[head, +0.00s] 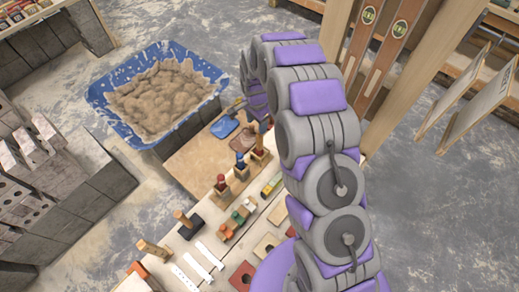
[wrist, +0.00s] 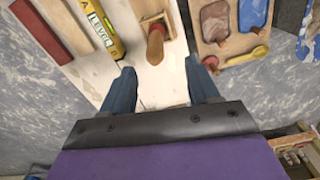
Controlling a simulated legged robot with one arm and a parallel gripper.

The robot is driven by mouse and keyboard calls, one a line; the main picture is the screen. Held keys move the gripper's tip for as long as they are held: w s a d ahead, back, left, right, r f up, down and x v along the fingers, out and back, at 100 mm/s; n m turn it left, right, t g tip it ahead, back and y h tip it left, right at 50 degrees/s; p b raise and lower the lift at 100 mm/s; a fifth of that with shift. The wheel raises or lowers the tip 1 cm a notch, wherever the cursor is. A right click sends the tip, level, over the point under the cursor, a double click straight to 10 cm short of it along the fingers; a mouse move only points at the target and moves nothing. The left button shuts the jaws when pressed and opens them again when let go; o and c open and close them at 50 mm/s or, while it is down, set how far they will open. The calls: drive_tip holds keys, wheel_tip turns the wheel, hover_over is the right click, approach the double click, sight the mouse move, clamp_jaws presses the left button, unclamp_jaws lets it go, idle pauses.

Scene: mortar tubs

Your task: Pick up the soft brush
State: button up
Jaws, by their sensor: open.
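My gripper (wrist: 159,70) shows in the wrist view with its two dark blue fingers apart and nothing between them. A wooden handle with a reddish end (wrist: 155,46) stands at a wooden block just beyond and between the fingertips, apart from them. It looks like a brush handle, but I cannot tell whether it is the soft one. In the head view, several upright handled tools stand in wooden blocks along the bench, among them one with a red top (head: 220,183) and another (head: 240,162). Their bristles are not clear. My arm hides the gripper's fingers there.
A yellow level (wrist: 103,28) lies left of the handle in the wrist view. A blue tub (head: 130,72) of mortar stands behind the bench. Wooden posts rise at right.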

sight(260, 138)
wheel_tip(260, 138, down, 5)
drive_tip(key=shift+a+r+b, duration=0.1)
drive_tip(key=shift+b, duration=0.25)
drive_tip(key=shift+d+f, duration=0.3)
drive_tip(key=shift+d, duration=0.25)
wheel_tip(260, 138, down, 4)
drive_tip(key=shift+d+f+b, duration=0.15)
drive_tip(key=shift+f+b, duration=0.1)
drive_tip(key=shift+b, duration=0.5)
drive_tip(key=shift+a+f, duration=0.25)
drive_tip(key=shift+a, duration=0.05)
drive_tip(key=shift+d+r, duration=0.1)
drive_tip(key=shift+d, duration=0.4)
drive_tip(key=c, duration=0.5)
drive_tip(key=shift+a, duration=0.35)
drive_tip(key=c, duration=0.6)
drive_tip(key=shift+d, duration=0.1)
